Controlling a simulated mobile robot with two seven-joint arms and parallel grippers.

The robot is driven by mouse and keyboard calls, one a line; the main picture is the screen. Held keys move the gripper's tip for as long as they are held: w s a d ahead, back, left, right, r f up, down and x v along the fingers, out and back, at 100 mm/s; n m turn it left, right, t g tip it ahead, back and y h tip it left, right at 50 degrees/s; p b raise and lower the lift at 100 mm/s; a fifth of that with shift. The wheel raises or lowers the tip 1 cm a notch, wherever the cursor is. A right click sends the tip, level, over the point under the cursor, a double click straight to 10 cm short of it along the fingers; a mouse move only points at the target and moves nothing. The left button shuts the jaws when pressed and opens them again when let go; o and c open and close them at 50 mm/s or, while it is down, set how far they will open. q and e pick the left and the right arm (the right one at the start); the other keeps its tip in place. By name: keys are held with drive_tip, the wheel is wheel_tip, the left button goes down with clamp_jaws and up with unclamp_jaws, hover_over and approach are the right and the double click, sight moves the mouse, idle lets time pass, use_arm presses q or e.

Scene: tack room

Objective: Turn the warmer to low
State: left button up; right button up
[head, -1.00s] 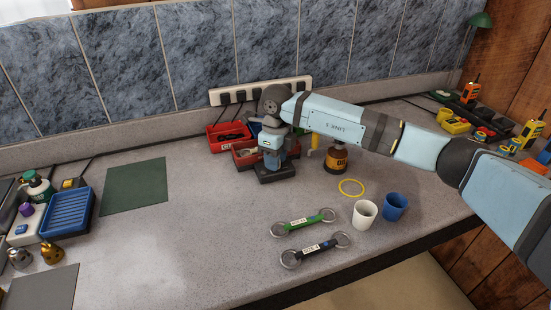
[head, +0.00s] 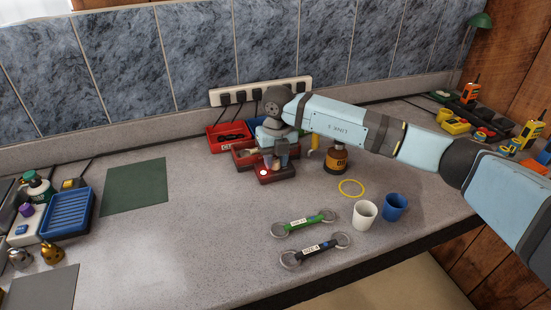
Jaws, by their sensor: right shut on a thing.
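My right gripper (head: 280,159) points down at the back middle of the counter, its arm coming in from the right. It is shut on a part of a small low unit that looks like the warmer (head: 277,177); the gripper hides the held part. The unit's front shows dark red with a small pale round spot at its left. I cannot read any setting on it. My left gripper is not in view.
Red trays (head: 228,136) lie behind and left of the gripper. An orange-brown jar (head: 335,160) stands to the right. A yellow ring (head: 351,188), a white cup (head: 364,215), a blue cup (head: 395,207) and two labelled straps are in front.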

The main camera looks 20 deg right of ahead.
sight(278, 160)
drive_tip(key=shift+m, duration=0.3)
drive_tip(key=o, duration=0.6)
drive_tip(key=shift+o, duration=0.2)
drive_tip(key=shift+r, duration=0.1)
wheel_tip(278, 160, up, 14)
drive_tip(key=shift+d, duration=0.3)
drive_tip(key=shift+s+f, duration=0.1)
drive_tip(key=shift+f, duration=0.15)
